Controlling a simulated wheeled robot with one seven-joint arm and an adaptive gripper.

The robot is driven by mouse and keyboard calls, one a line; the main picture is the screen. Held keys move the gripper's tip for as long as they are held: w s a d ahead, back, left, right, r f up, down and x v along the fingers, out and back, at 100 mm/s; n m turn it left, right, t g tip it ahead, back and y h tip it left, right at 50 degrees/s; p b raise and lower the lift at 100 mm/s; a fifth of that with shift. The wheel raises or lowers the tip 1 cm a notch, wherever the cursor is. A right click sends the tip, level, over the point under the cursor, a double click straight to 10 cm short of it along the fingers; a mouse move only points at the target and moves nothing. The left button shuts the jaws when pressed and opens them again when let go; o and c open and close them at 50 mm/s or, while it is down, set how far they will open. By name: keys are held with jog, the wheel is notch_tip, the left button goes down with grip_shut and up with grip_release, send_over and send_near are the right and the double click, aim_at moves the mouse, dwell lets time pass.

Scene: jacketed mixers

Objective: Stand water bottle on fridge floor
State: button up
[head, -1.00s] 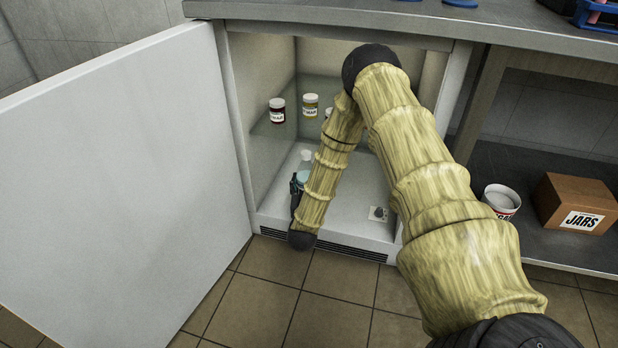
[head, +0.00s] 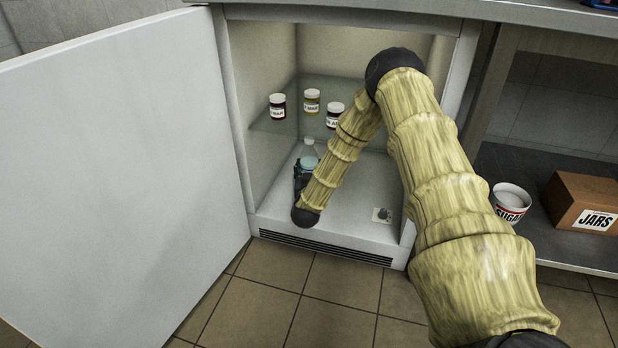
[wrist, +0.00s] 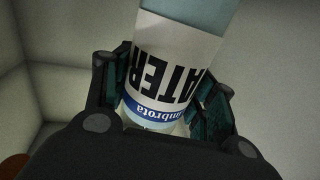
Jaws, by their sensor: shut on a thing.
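The water bottle (head: 309,156) is clear with pale blue water and shows in the lower left of the open fridge (head: 330,225). In the wrist view the bottle (wrist: 172,65) fills the middle, its white label reading "ATER" upside down above a blue band. My gripper (wrist: 172,100) has its fingers on both sides of the bottle and is shut on it. In the head view my gripper (head: 299,178) is partly hidden by my own arm. The bottle looks near upright there, low over the fridge floor; whether its base touches the floor is hidden.
A glass shelf (head: 345,92) above the bottle bears several jars, among them a dark red one (head: 277,105) and a yellow one (head: 312,101). The fridge door (head: 120,185) stands open at left. The floor's right side looks clear.

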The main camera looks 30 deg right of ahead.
notch_tip(320, 180, down, 2)
jog(key=shift+f+b, duration=0.1)
jog(key=shift+b, duration=0.5)
jog(key=o, duration=1.6)
